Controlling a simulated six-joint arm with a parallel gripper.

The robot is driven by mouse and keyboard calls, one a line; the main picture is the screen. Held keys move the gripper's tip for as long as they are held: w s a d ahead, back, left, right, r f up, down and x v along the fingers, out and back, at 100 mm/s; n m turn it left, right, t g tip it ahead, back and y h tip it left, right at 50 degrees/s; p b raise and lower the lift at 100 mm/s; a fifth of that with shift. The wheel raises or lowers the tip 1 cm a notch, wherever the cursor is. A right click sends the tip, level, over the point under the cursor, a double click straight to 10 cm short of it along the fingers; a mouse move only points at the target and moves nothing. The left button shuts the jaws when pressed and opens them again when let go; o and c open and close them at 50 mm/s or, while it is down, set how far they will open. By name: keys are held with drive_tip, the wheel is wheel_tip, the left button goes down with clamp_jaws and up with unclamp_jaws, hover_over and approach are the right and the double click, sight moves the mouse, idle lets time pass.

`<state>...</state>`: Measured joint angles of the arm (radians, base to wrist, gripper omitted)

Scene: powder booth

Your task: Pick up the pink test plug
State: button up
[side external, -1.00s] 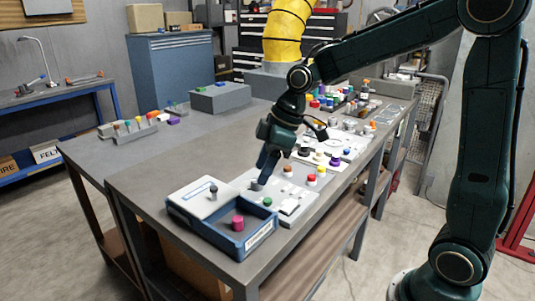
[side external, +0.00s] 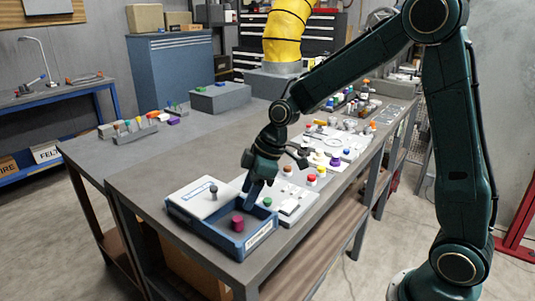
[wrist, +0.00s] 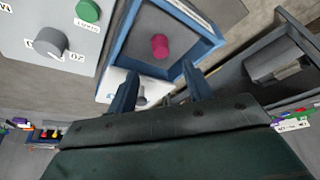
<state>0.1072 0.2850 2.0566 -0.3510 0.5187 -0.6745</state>
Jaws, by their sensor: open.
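The pink test plug (side external: 237,223) stands in the open right part of a blue tray (side external: 222,241) at the front of the bench. In the wrist view the pink plug (wrist: 159,46) shows beyond my fingertips, inside the blue-rimmed tray (wrist: 118,52). My gripper (side external: 252,198) hangs above the tray's back right side, a little above and behind the plug, fingers pointing down. In the wrist view my gripper (wrist: 157,82) has its two fingers spread apart, with no plug between them.
A white panel (side external: 283,203) with a green knob (side external: 267,202) and a grey knob (wrist: 50,42) lies beside the tray. A grey knob (side external: 213,188) stands on the tray's light left part. Several coloured plugs stand farther along the bench. The bench left of the tray is clear.

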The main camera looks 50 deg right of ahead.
sight(237, 218)
drive_tip(key=shift+x, duration=1)
drive_tip(key=shift+f, duration=0.1)
drive_tip(key=shift+x, duration=2.5)
drive_tip(key=shift+a, duration=0.1)
drive_tip(key=c, duration=1.1)
